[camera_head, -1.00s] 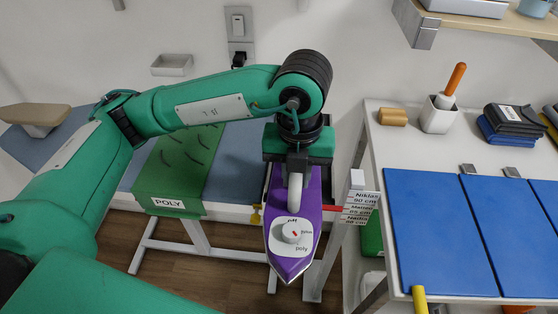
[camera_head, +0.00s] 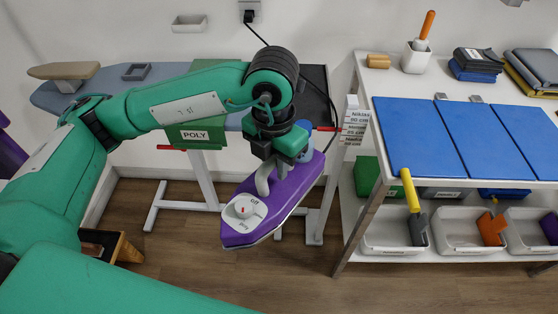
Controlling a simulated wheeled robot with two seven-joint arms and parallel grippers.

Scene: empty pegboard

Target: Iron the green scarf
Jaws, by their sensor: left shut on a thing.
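My left gripper (camera_head: 277,150) is shut on the handle of the purple iron (camera_head: 285,195). It holds the iron in the air in front of the ironing board (camera_head: 150,72), nose toward the lower left. The iron's white dial (camera_head: 243,209) faces up; its setting is too small to read surely. The green scarf (camera_head: 210,146) lies across the board and hangs over its front edge, with a POLY label (camera_head: 195,136). My left arm covers most of its top, so its creases are hidden. My right gripper is not in view.
A black cord runs from the wall socket (camera_head: 249,12) behind my arm. A dark pad (camera_head: 312,105) covers the board's right end. A white post with name labels (camera_head: 354,120) stands beside it. The right-hand table holds blue panels (camera_head: 418,135), with bins (camera_head: 385,235) below. Floor in front is free.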

